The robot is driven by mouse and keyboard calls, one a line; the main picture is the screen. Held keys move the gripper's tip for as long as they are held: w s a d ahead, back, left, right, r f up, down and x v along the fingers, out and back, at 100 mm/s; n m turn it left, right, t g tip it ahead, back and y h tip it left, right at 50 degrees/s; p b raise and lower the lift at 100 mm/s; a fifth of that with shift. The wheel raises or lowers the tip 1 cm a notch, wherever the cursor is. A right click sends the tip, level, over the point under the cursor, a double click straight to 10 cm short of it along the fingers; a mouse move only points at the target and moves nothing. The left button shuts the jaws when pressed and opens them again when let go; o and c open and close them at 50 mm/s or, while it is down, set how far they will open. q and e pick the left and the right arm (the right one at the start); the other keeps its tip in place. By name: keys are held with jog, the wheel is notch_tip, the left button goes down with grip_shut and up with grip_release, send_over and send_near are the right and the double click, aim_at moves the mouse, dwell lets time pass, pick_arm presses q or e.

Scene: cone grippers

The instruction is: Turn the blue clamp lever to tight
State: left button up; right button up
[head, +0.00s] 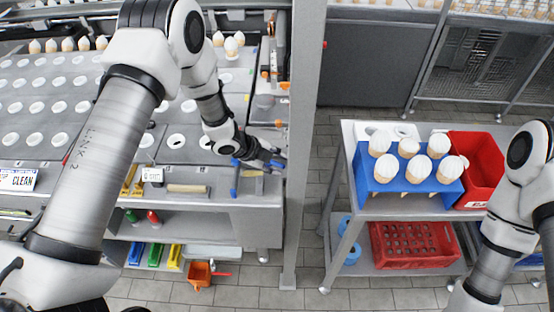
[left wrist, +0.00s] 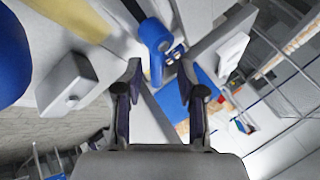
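The blue clamp lever (left wrist: 154,38) shows in the left wrist view as a rounded blue hub with a narrower arm reaching down toward the gap between my fingertips. My left gripper (left wrist: 161,72) is open, its two dark fingers apart on either side of the lever's lower end. I cannot tell whether either finger touches the lever. In the head view my left gripper (head: 268,160) is at the right end of the grey workbench and hides much of the clamp area. Which setting the lever points to cannot be read. My right gripper is outside the picture.
A grey post (head: 302,150) stands just right of the left gripper. The bench (head: 215,205) holds a tray table with round holes. A trolley at right carries a blue cone rack (head: 390,182), a red bin (head: 478,160) and a red crate (head: 410,245). Tiled floor lies between.

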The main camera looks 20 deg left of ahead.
pick_arm(q)
jog(key=shift+s+a+r, duration=0.15)
jog(key=shift+s+a, duration=0.15)
jog(key=shift+c, duration=0.2)
jog(key=shift+s+a, duration=0.1)
grip_shut()
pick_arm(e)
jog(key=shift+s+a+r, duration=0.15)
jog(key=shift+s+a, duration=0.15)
